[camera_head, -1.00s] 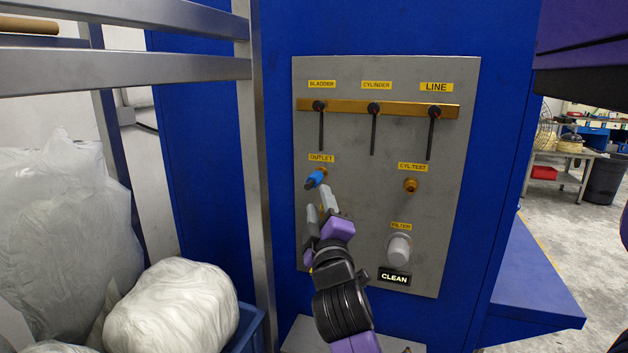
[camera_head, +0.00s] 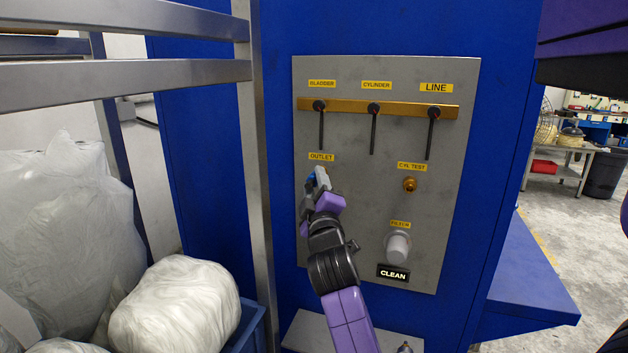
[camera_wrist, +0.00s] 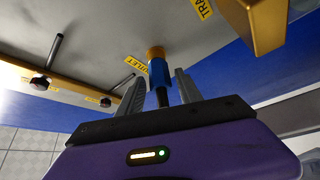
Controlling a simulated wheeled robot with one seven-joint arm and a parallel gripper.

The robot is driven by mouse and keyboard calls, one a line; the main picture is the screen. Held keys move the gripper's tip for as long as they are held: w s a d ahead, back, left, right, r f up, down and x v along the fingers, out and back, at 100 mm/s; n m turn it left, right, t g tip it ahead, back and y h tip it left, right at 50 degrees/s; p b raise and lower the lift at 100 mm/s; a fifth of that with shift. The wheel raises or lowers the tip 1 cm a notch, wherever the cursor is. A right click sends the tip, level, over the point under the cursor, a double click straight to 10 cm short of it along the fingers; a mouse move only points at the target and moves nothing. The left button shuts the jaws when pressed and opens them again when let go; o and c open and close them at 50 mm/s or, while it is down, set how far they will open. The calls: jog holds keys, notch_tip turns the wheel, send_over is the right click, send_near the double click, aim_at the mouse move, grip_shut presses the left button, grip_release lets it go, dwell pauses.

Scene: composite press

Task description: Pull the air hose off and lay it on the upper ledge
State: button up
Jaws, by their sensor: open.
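The blue air hose end (camera_wrist: 159,75) sits on the brass outlet fitting (camera_wrist: 155,52) under the OUTLET label (camera_head: 321,156). In the wrist view it stands between the two fingers of my gripper (camera_wrist: 158,88), with gaps on both sides. My gripper (camera_head: 316,178) is open at the outlet in the head view and covers most of the hose end; a bit of blue (camera_head: 310,177) shows beside the fingers. A grey ledge (camera_head: 305,335) juts out below the panel. I cannot tell which ledge is the upper one.
The grey panel (camera_head: 455,200) carries a brass bar (camera_head: 345,106) with three black levers, a brass CYL TEST port (camera_head: 410,184) and a filter (camera_head: 398,246). A metal rack post (camera_head: 255,180) stands close on the left. Wrapped white bundles (camera_head: 175,305) lie at lower left.

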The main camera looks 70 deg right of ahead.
aim_at(306, 188)
grip_shut()
jog(key=shift+a, duration=0.1)
jog(key=shift+s+a+b, duration=0.2)
jog(key=shift+a+b, duration=0.4)
jog(key=shift+a, duration=2.05)
